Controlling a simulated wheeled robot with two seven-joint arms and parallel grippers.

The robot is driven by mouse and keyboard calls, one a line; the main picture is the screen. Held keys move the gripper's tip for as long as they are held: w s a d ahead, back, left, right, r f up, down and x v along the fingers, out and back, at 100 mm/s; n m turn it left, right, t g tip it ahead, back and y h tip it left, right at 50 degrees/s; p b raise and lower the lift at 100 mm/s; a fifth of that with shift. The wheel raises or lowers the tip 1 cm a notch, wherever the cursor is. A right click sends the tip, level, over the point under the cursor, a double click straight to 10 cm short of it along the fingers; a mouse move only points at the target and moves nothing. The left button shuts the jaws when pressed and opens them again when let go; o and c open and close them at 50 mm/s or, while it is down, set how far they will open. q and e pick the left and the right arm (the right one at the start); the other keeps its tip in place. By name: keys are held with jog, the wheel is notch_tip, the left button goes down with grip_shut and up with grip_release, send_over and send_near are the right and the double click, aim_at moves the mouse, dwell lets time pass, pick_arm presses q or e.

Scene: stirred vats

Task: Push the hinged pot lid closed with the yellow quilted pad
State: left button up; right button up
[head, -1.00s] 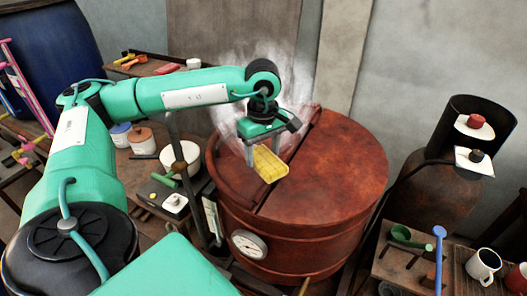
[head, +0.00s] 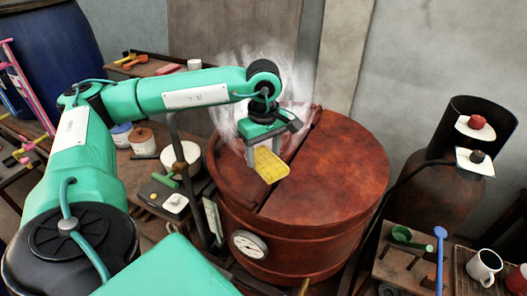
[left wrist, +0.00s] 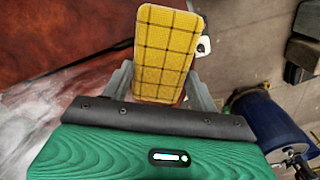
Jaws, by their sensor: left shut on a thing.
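My left gripper (head: 268,147) is shut on the yellow quilted pad (head: 271,166) and holds it over the left part of the vat's top. In the left wrist view the pad (left wrist: 165,50) stands out from between the fingers, its stitched grid facing the camera. The rust-red pot (head: 290,235) is a large round vat. Its lid (head: 335,160) has a dark diagonal seam, with the pad close to the seam's left side. I cannot tell whether the pad touches the lid, or how far the left part is open. My right gripper is out of view.
White steam (head: 232,100) rises behind the gripper at the vat's left. A dial gauge (head: 249,244) sits on the vat's front. A cluttered bench (head: 140,175) stands to the left. A rusty cylinder (head: 432,195) and a small table with a white mug (head: 484,264) are at right.

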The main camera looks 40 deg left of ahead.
pick_arm(q)
jog(key=s+d+r+p, duration=0.1)
jog(key=s+r, duration=0.4)
jog(key=s, duration=0.1)
jog(key=shift+d, duration=0.25)
dwell(0.4)
dwell(0.6)
